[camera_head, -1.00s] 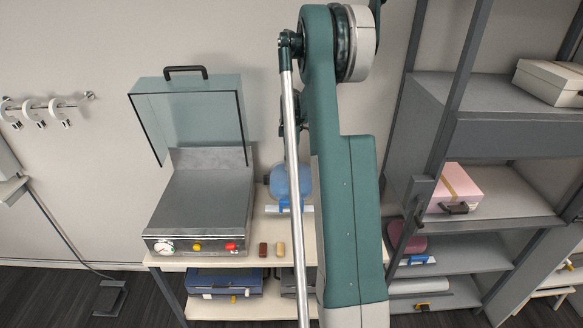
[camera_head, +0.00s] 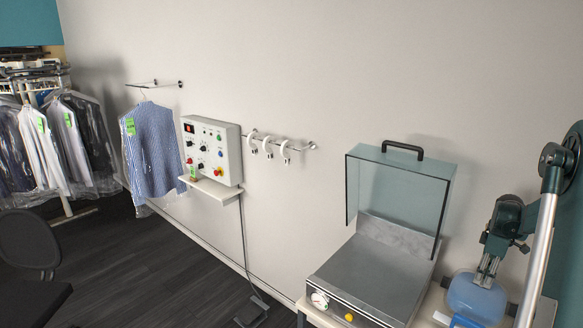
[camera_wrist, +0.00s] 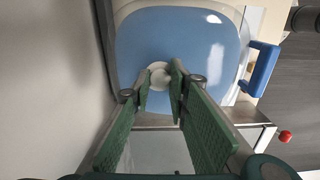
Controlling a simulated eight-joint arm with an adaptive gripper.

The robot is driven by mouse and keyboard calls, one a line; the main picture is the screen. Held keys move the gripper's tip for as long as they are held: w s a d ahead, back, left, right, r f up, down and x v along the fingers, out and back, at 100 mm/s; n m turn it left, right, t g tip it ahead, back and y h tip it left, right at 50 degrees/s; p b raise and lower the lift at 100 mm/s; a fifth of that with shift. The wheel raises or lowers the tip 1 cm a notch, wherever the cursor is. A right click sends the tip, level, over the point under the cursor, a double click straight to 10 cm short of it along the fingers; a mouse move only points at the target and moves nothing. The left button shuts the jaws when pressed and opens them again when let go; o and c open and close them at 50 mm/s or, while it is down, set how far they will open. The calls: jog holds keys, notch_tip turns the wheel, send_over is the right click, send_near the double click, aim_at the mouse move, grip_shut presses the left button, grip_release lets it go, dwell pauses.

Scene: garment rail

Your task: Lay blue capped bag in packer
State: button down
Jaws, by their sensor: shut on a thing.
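The blue bag (camera_head: 477,298) is at the lower right of the head view, right of the packer. My gripper (camera_head: 487,280) points down onto its top. In the wrist view the rounded blue bag (camera_wrist: 190,40) fills the upper middle, and my gripper (camera_wrist: 161,82) is shut on its round white cap (camera_wrist: 158,68). Whether the bag is clear of the table cannot be told. The packer (camera_head: 372,272) is a steel box with its clear lid (camera_head: 398,190) raised and an empty-looking steel bed. Its metal edge (camera_wrist: 245,117) shows below the bag in the wrist view.
Hooks (camera_head: 268,147) and a white control box (camera_head: 211,150) are on the wall. A blue shirt (camera_head: 150,150) and bagged garments (camera_head: 40,150) hang at left. The dark floor (camera_head: 170,265) is open.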

jog(key=a+r+m+p, duration=0.15)
jog(key=a+r, duration=0.25)
jog(key=a, duration=0.6)
jog(key=a+r+m+p, duration=0.15)
jog(key=a+r, duration=0.35)
jog(key=a, duration=0.5)
jog(key=w+a+r+m+b, duration=0.2)
jog(key=w+a+r+b, duration=0.1)
jog(key=a, duration=0.7)
jog(key=w+a+r+m+b, duration=0.1)
jog(key=w+a+r+b, duration=0.2)
jog(key=a, duration=0.6)
jog(key=w+a+r+m+b, duration=0.2)
jog(key=w+a+r+b, duration=0.1)
jog(key=a+r+b, duration=0.3)
jog(key=shift+w+a+r+m+b, duration=0.15)
jog(key=shift+w+a+m+b, duration=0.15)
jog(key=shift+a+b, duration=1.5)
jog(key=shift+a+p, duration=0.6)
jog(key=a, duration=0.7)
jog(key=shift+d, duration=0.2)
